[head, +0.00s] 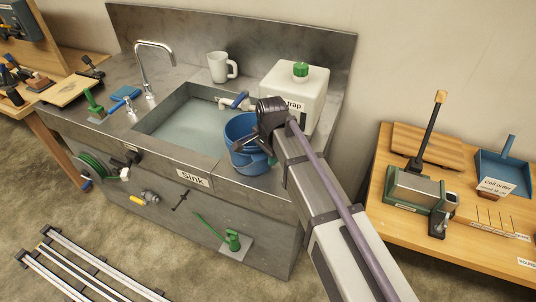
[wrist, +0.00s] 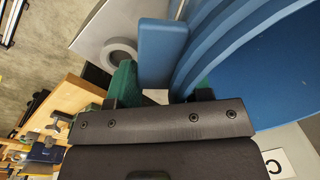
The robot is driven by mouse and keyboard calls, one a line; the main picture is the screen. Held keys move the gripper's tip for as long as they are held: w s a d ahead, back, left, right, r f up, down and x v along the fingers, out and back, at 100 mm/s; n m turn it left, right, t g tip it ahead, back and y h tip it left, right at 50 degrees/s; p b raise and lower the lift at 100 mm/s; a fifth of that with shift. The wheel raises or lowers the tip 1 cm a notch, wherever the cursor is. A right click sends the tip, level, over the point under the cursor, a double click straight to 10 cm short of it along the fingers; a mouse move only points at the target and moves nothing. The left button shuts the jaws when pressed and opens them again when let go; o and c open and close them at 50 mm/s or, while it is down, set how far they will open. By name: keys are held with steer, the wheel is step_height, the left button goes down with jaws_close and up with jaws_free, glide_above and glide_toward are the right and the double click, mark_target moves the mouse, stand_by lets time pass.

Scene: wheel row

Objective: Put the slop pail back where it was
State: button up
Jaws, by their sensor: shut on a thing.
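The blue slop pail (head: 240,130) is at the right end of the sink (head: 155,122), over the counter between the basin and the white trap container. My gripper (head: 271,157) is at its right side, partly hidden by my own wrist. In the wrist view my gripper (wrist: 162,88) has its green fingers shut on a blue upright part of the pail (wrist: 250,70), beside its ribbed wall. I cannot tell whether the pail's base touches the counter.
The white trap container (head: 308,90) with a green cap stands close behind the pail. A blue-handled valve (head: 238,101) is at the basin's back right. A mug (head: 220,68) stands at the back. A wooden bench (head: 380,205) with tools is at the right.

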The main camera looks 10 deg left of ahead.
steer(key=o, duration=1.3)
steer(key=r+p, duration=1.2)
steer(key=shift+s+d, duration=0.35)
steer(key=s+d+n, duration=0.2)
steer(key=s+d, duration=0.2)
steer(key=d, duration=0.6)
steer(key=s+d+n, duration=0.3)
steer(key=s+d, duration=0.1)
steer(key=d, duration=0.6)
steer(key=s+d+n, duration=0.2)
steer(key=s+d, duration=0.2)
steer(key=d, duration=0.6)
steer(key=shift+n+g+h, duration=0.3)
steer(key=shift+h, duration=0.1)
steer(key=f+b, duration=0.4)
steer(key=f, duration=0.1)
steer(key=shift+w+a+b, duration=0.1)
steer(key=shift+w+b, duration=0.15)
steer(key=shift+b, duration=0.05)
